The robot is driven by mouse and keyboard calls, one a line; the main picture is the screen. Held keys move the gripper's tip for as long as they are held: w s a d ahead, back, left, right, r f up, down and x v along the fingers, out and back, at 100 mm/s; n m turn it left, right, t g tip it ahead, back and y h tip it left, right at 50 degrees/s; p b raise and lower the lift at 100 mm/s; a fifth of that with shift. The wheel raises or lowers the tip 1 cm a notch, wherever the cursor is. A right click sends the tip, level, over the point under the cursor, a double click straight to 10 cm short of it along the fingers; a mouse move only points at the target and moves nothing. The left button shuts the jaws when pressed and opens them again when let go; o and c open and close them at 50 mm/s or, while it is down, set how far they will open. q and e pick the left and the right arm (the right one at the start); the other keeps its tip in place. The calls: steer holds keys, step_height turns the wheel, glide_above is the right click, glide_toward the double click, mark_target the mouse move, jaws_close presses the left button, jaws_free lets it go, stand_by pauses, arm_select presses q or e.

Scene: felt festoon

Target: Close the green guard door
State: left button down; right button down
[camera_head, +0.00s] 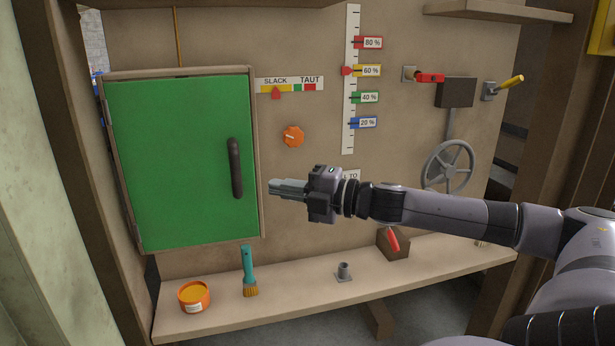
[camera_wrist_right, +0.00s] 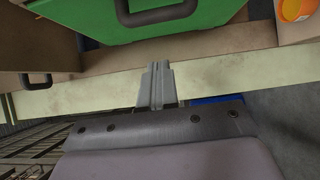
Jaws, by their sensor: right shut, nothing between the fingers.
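The green guard door (camera_head: 178,160) is at the left in the head view, hinged on its left side. It sits in its wooden frame and looks flush or nearly so. Its dark vertical handle (camera_head: 236,168) is near the right edge. My right gripper (camera_head: 272,187) is shut and empty, just right of the door frame, fingers pointing left. In the right wrist view the shut fingers (camera_wrist_right: 157,70) point toward the green door (camera_wrist_right: 110,22) and its dark handle (camera_wrist_right: 157,12), apart from them. My left gripper is not in view.
A shelf (camera_head: 320,297) below carries an orange tin (camera_head: 194,297), a teal brush (camera_head: 249,270) and a small grey socket (camera_head: 344,271). An orange knob (camera_head: 293,136), a slack-taut gauge (camera_head: 289,85) and a handwheel (camera_head: 447,167) are on the panel.

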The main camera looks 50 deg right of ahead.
steer(key=shift+v, duration=2.3)
steer(key=s+d+f+m+g+h, duration=0.1)
steer(key=s+f+m+h, duration=0.25)
steer(key=f, duration=0.45)
steer(key=s+d+f+m+h, duration=0.2)
steer(key=f+m, duration=0.3)
steer(key=f, duration=0.2)
steer(key=s+d+f+m+g+h, duration=0.1)
steer(key=s+f+m+h, duration=0.2)
steer(key=f, duration=0.5)
steer(key=s+a+f+m+g+y, duration=0.1)
steer(key=s+a+f+m, duration=0.15)
steer(key=a+f, duration=0.3)
steer(key=s+a+f+m+g, duration=0.1)
steer(key=s+a+f+m, duration=0.15)
steer(key=a+f, duration=0.3)
steer(key=a+f+m+g+y, duration=0.1)
steer(key=a+f+m, duration=0.1)
steer(key=a, duration=0.6)
steer(key=a+f+m+g+y, duration=0.1)
steer(key=a+f, duration=0.2)
steer(key=a, duration=0.5)
steer(key=shift+s+a+m+y, duration=0.35)
steer(key=shift+s, duration=0.05)
